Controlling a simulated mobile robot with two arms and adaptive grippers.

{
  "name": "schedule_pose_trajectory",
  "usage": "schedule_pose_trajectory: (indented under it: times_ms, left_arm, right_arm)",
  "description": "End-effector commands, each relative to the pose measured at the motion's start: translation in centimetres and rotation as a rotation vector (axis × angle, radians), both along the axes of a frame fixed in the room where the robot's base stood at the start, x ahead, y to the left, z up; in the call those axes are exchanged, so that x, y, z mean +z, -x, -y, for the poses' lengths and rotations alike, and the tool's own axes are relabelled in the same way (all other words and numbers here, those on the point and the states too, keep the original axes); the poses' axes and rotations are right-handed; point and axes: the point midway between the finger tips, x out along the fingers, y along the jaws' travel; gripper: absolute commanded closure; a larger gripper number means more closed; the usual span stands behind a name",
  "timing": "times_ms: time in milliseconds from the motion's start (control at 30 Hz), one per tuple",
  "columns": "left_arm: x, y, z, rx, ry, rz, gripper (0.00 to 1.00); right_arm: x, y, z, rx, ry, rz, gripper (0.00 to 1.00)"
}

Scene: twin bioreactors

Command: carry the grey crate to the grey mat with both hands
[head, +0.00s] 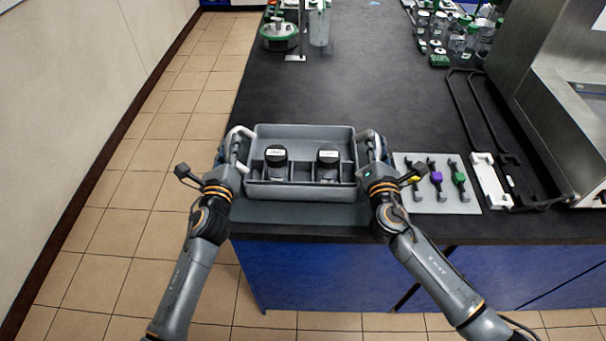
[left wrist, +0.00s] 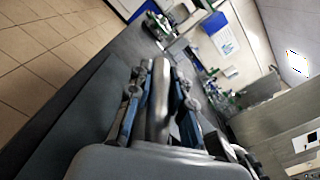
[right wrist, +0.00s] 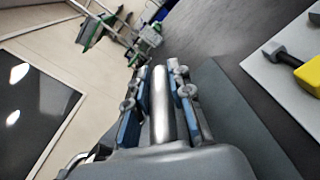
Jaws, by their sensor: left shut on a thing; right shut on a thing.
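The grey crate (head: 300,191) is level at the front of the dark bench. Two dark containers with white-labelled tops, one on the left (head: 276,163) and one on the right (head: 328,165), stand in its divided front part. My left gripper (head: 236,152) is shut on the crate's left handle (left wrist: 158,105). My right gripper (head: 375,150) is shut on its right handle (right wrist: 160,100). The grey mat (head: 300,214) shows in front of and below the crate, which hides the rest. I cannot tell whether the crate touches it.
Right of the crate, a light board (head: 462,206) holds yellow, purple and green-marked tools. A metal machine (head: 560,130) stands at the far right. Bottles and green-lidded vessels (head: 280,37) stand at the back. The bench behind the crate is clear.

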Motion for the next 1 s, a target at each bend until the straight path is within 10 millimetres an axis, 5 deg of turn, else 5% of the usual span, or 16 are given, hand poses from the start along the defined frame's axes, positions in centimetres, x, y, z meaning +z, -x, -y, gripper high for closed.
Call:
schedule_pose_trajectory:
  times_ms: [167,200,300,667,1000]
  left_arm:
    - [-1.1,0.0,-0.1,0.000,-0.003,0.004,1.00]
    - [-1.0,0.0,-0.1,0.001,-0.003,0.001,0.74]
    - [-0.9,0.0,-0.1,0.001,-0.002,0.000,0.57]
    - [-1.0,0.4,0.0,0.000,-0.001,0.000,0.57]
    - [-1.1,6.5,-0.3,0.000,-0.001,-0.004,0.57]
  right_arm:
    - [-1.1,-0.1,0.4,-0.011,0.003,0.004,1.00]
    - [-0.9,-0.1,0.5,-0.010,0.004,0.001,0.73]
    - [-0.9,-0.1,0.4,-0.009,0.003,0.000,0.56]
    - [-0.9,0.0,0.1,-0.002,0.001,0.000,0.56]
    - [-0.9,0.0,0.0,-0.001,0.000,-0.001,0.56]
